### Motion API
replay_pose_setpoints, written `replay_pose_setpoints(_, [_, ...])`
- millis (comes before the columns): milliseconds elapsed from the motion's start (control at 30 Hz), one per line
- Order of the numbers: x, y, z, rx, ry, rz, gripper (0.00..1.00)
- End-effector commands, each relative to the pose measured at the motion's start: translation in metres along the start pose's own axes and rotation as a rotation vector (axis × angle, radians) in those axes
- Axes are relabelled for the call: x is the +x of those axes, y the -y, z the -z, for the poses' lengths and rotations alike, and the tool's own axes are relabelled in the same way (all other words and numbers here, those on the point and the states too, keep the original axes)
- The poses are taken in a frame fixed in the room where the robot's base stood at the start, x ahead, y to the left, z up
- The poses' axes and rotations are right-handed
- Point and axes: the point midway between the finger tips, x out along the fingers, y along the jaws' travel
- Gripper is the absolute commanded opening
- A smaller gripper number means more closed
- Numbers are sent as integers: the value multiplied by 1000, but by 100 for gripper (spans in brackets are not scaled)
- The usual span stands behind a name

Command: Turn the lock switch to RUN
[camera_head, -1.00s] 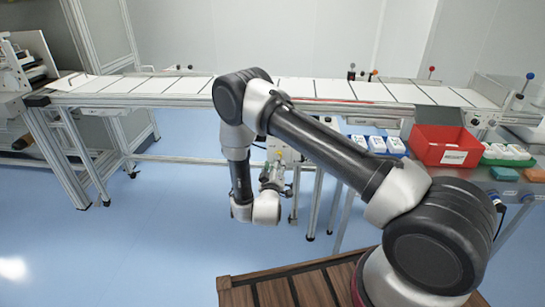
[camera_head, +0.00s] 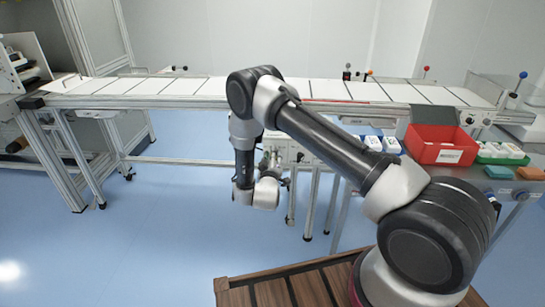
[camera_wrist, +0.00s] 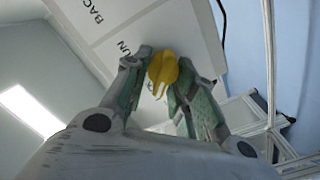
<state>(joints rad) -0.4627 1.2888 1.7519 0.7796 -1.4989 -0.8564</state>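The lock switch is a yellow knob (camera_wrist: 163,70) on a white panel (camera_wrist: 180,28) in the wrist view. Black lettering on the panel reads "BAC", cut off at the edge, and a partly covered "RUN" to the left of the knob. My gripper (camera_wrist: 162,75) has its two green-grey fingers on either side of the knob, close against it, and appears shut on it. The knob's narrow end points down in the picture. In the head view my gripper (camera_head: 270,165) is by the light box under the conveyor, and the switch is hidden there.
The white conveyor table (camera_head: 205,88) runs across behind my arm, with metal legs below. A red bin (camera_head: 440,145), a blue tray and a green tray (camera_head: 500,153) stand on the bench at right. The blue floor at left is open.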

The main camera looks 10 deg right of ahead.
Motion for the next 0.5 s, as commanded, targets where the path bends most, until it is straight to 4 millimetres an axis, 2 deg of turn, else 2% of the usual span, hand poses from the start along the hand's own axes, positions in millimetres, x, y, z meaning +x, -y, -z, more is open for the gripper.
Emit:
replay_pose_setpoints(267, [0, 0, 0, 29, 0, 1, 3])
replay_pose_setpoints(500, [0, -2, 0, 153, 0, 1, 3])
